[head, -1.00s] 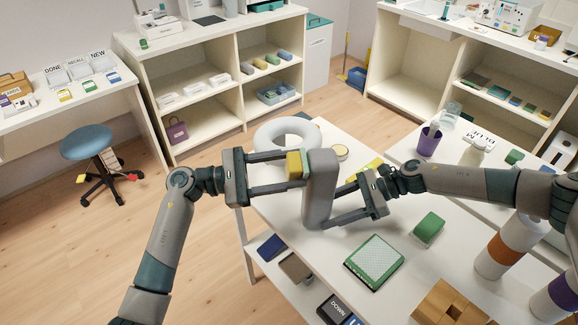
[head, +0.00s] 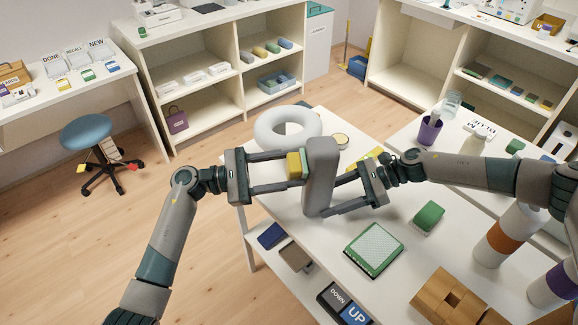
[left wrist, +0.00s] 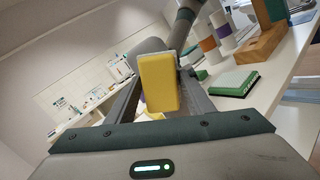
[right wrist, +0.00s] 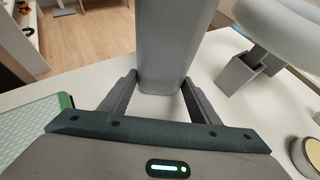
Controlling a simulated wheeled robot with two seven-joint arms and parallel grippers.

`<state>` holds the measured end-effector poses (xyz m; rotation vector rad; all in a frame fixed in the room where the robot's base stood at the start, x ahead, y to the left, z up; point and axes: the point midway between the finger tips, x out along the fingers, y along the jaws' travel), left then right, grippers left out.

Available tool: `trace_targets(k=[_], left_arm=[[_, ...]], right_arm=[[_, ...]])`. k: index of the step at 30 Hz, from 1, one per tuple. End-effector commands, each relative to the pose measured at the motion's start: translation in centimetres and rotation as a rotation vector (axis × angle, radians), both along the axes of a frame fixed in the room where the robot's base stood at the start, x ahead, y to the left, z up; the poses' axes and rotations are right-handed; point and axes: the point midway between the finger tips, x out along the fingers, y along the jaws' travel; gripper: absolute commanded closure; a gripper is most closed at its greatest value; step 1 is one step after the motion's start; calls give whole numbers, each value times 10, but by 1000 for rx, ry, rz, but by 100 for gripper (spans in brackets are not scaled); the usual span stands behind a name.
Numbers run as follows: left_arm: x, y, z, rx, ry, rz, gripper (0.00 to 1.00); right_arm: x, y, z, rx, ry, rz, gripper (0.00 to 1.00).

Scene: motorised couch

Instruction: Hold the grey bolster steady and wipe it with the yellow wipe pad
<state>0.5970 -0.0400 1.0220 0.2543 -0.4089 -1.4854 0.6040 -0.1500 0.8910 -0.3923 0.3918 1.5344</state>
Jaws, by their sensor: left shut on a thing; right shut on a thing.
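The grey bolster (head: 320,180) stands upright over the white table in the head view. My right gripper (head: 332,193) is shut on it from the right, and the right wrist view shows the bolster (right wrist: 165,40) between the fingers (right wrist: 158,100). My left gripper (head: 296,170) is shut on the yellow wipe pad (head: 294,164) at the bolster's left side. The pad looks to be against the bolster, but firm contact cannot be told. In the left wrist view the yellow pad (left wrist: 158,85) sits between the fingers and hides part of the bolster behind it.
On the table (head: 285,215) are a white ring (head: 262,133), a round tin (head: 341,140), a green-framed pad (head: 374,250), a green block (head: 428,216) and a wooden block (head: 445,300). Bottles (head: 510,235) stand at the right. Dark buttons (head: 340,300) show below the front edge.

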Motion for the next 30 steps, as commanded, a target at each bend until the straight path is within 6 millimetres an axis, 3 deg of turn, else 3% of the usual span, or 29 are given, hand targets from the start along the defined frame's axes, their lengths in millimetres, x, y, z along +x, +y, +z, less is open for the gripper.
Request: trace_targets(k=[14, 30], left_arm=[[-1, 0, -33, 1, 2, -1, 70], [-1, 5, -35, 0, 0, -1, 70]], right_arm=[[-2, 1, -1, 0, 2, 4, 69], [-2, 1, -2, 0, 2, 4, 69]])
